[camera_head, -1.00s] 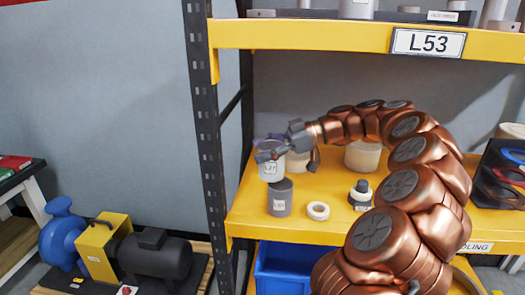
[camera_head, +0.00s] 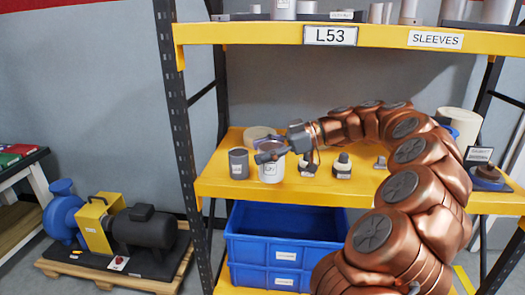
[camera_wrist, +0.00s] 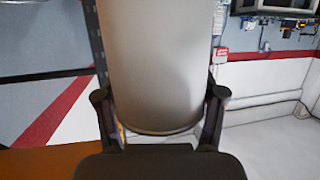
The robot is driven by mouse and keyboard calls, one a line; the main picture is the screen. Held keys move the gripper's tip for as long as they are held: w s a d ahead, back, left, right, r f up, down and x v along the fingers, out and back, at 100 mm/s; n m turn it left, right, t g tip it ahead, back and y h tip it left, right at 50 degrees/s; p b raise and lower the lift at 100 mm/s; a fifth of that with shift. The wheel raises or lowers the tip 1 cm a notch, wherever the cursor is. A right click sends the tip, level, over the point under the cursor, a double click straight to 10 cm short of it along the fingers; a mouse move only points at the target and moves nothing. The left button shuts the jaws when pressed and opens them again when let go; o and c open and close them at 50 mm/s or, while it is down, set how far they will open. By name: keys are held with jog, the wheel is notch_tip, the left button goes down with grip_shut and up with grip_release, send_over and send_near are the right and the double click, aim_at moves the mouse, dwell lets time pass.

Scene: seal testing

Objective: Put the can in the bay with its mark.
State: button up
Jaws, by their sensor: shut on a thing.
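The can (camera_head: 271,173) is a pale grey cylinder with a white label; the label's small print is hard to read now. My gripper (camera_head: 270,155) is shut on its upper part. In the head view the can appears upright in front of the yellow middle shelf; I cannot tell whether it touches the shelf. In the wrist view the can (camera_wrist: 160,60) fills the middle, between the two dark fingers of my gripper (camera_wrist: 161,97). A sign reading L53 (camera_head: 330,36) is on the upper shelf's front edge.
On the middle shelf (camera_head: 215,185) stand a dark grey labelled cylinder (camera_head: 238,164) just left of the can, a beige roll (camera_head: 258,133) behind, and small fittings (camera_head: 342,167) to the right. Blue crates (camera_head: 285,252) sit below. A SLEEVES sign (camera_head: 435,40) is on the upper shelf.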

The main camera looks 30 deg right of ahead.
jog(key=shift+w+f, duration=0.25)
jog(key=shift+w, duration=0.25)
jog(key=shift+s, duration=0.1)
jog(key=w+a+f+m+t+h, duration=0.3)
jog(key=w+a+f+m+h, duration=0.2)
jog(key=w+a+m+h, duration=0.2)
jog(key=w+a+f+m+t+h, duration=0.3)
jog(key=w+a+f+m+h, duration=0.3)
jog(key=a, duration=0.5)
jog(key=w+m+h, duration=0.1)
jog(key=m+h, duration=0.1)
jog(key=h, duration=0.1)
jog(key=shift+a+f+m+t+h, duration=0.25)
jog(key=shift+f+m+t+h, duration=0.05)
jog(key=shift+h, duration=0.1)
